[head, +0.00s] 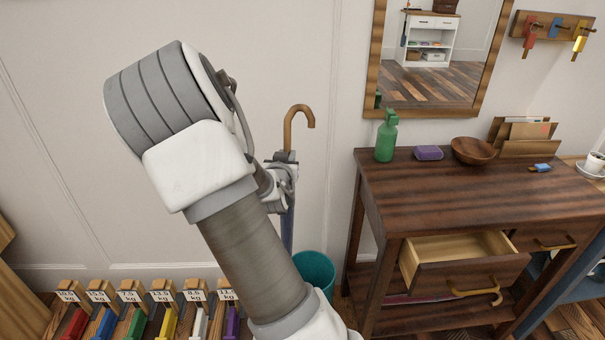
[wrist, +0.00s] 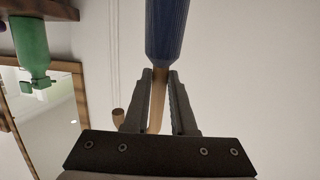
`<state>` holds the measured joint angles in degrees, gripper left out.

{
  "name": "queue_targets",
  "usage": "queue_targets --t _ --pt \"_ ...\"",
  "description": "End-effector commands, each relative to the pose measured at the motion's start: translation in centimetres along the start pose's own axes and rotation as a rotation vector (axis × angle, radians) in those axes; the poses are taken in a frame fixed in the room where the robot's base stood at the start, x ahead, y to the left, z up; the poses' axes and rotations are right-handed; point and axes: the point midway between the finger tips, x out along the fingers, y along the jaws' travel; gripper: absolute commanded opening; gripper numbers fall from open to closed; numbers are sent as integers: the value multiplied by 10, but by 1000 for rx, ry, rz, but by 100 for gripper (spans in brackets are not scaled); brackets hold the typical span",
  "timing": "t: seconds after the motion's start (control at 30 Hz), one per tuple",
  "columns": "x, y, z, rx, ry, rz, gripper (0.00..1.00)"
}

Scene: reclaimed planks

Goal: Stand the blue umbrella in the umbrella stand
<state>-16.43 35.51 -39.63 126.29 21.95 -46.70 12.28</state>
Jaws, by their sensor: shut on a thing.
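The blue umbrella (head: 288,230) hangs upright, with its tan hooked handle (head: 298,115) on top. My gripper (head: 284,160) is shut on the tan part of the handle below the hook. In the wrist view, my gripper (wrist: 160,76) has the tan shaft between its fingers, and the blue canopy (wrist: 167,28) begins just past the fingertips. The teal umbrella stand (head: 317,270) is on the floor, below and slightly right of the umbrella. My arm hides the umbrella's lower end and part of the stand, so I cannot tell whether the tip is inside.
A dark wooden table (head: 400,195) with an open drawer (head: 458,262) stands right of the stand. A green bottle (head: 386,137), purple block (head: 429,153) and wooden bowl (head: 473,150) are on it. A row of coloured items with weight labels (head: 130,296) lies at lower left.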

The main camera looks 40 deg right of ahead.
Motion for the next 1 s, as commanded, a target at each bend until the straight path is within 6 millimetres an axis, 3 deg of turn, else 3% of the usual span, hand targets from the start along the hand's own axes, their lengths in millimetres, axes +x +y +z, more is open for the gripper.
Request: queue_targets --t 0.03,0.3,0.53,1.0 --pt "2 12 11 0 49 14 0" --pt "-7 41 -2 -4 189 41 0" --pt "-7 43 3 -6 200 43 0" --pt "2 44 41 -6 198 43 0"
